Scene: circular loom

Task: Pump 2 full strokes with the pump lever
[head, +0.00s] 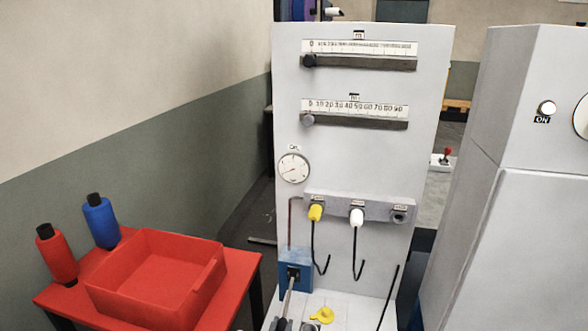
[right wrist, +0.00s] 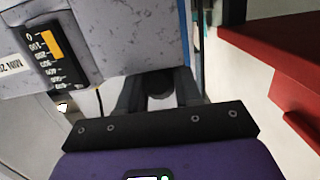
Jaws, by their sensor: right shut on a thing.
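The blue pump block (head: 296,268) stands at the lower left of the grey panel in the head view. The pump lever (head: 289,292) is a thin grey rod that comes out of the block's dark front slot and runs down toward the bottom edge. My right gripper (head: 283,326) is at that bottom edge, mostly cut off. In the right wrist view my right gripper (right wrist: 160,92) is shut on the lever's dark round end (right wrist: 160,84), which sits between the fingers. My left gripper is in neither view.
A round dial (head: 293,168) and two slider scales are on the grey panel (head: 340,150). Yellow and white plugs with black hooked cables hang below. A yellow piece (head: 322,315) lies right of the lever.

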